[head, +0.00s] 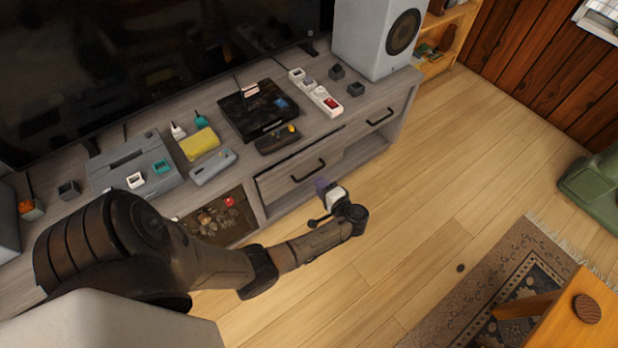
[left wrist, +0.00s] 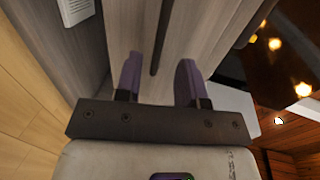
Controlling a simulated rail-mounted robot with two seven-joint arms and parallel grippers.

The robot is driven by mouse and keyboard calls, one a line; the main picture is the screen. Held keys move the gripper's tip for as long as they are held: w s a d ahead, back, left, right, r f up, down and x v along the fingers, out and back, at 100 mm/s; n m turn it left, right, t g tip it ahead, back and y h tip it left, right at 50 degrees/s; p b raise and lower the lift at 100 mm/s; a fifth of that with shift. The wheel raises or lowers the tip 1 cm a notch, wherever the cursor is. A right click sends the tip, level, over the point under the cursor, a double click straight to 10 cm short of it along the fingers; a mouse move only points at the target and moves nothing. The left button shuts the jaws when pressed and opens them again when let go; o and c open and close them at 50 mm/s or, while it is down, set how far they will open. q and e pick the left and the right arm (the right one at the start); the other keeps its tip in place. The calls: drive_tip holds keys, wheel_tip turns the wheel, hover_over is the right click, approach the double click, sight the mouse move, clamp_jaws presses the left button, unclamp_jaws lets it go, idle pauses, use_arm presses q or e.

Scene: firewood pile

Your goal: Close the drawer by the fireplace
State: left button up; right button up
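The grey wooden TV cabinet has a drawer (head: 285,180) with a dark bar handle (head: 308,170). A dark gap shows along the drawer's top edge, so it looks slightly pulled out. My left gripper (head: 324,189) is in front of and just below the first drawer's handle. In the left wrist view its two purple fingers (left wrist: 160,75) are apart, with a grey wood face and a dark bar beyond them. Contact cannot be told. My right gripper is not in view.
The cabinet top holds a black box (head: 258,108), a power strip (head: 316,92), a grey device (head: 135,165), a yellow item (head: 199,143) and a white speaker (head: 375,35). A large TV (head: 130,60) stands behind. The floor (head: 440,180) is clear; a rug (head: 480,300) lies lower right.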

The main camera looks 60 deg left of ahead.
sight(309, 174)
use_arm(q)
drive_tip(key=shift+b+x, duration=1.25)
drive_tip(key=shift+x, duration=2.3)
drive_tip(key=shift+w, duration=0.1)
drive_tip(key=c, duration=0.4)
clamp_jaws()
